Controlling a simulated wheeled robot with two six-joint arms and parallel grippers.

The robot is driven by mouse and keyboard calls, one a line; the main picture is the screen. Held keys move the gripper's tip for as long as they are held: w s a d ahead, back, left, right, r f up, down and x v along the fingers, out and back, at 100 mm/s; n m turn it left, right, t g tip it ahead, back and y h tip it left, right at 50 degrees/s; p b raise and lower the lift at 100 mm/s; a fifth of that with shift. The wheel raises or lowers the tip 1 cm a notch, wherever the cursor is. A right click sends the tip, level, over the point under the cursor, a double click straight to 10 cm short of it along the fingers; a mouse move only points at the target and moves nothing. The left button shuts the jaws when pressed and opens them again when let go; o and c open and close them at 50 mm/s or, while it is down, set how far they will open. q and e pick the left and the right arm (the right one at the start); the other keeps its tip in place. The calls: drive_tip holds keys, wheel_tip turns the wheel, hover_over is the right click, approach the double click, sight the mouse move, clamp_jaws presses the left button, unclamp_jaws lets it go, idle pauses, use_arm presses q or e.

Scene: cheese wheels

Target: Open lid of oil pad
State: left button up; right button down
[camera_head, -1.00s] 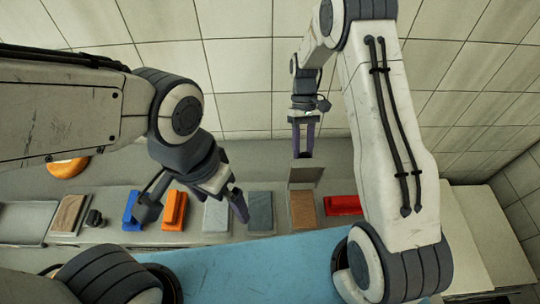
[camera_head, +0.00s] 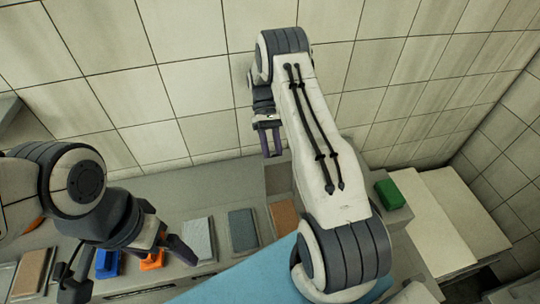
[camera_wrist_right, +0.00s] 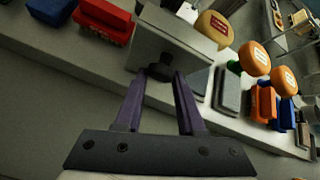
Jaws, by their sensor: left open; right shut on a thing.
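The oil pad is a brown, wood-coloured block (camera_head: 284,216) in the row of pads on the counter, partly behind my right arm. A grey lid plate (camera_head: 279,178) stands raised behind it; its lower hinge side cannot be made out. My right gripper (camera_head: 271,150) is above and behind it, pointing down. In the right wrist view, its purple fingers (camera_wrist_right: 160,80) are shut on a dark knob (camera_wrist_right: 159,71) on the grey lid plate (camera_wrist_right: 172,42). My left gripper (camera_head: 172,248) is open and empty, over the left part of the row.
Grey (camera_head: 242,230), pale (camera_head: 199,240), orange (camera_head: 152,261) and blue (camera_head: 108,264) pads line the counter. A green block (camera_head: 389,195) sits right of my right arm. A tiled wall stands behind. The wrist view shows a red block (camera_wrist_right: 104,20) and cheese wheels (camera_wrist_right: 215,29).

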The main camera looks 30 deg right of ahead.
sight(281, 160)
drive_tip(key=c, duration=0.9)
unclamp_jaws()
drive_tip(key=shift+s+d+f, duration=0.1)
drive_tip(key=shift+d+f, duration=0.15)
drive_tip(key=o, duration=0.4)
drive_tip(key=shift+d, duration=0.1)
drive_tip(key=r+b, duration=0.2)
drive_tip(key=r, duration=0.1)
drive_tip(key=r+b, duration=0.1)
drive_tip(key=shift+s+d+r+b, duration=0.2)
drive_tip(key=shift+s+b, duration=0.05)
drive_tip(key=shift+b, duration=0.05)
drive_tip(key=s+d+r+b, duration=0.4)
drive_tip(key=s+d+r, duration=0.2)
drive_tip(key=s, duration=0.3)
drive_tip(key=shift+r, duration=0.45)
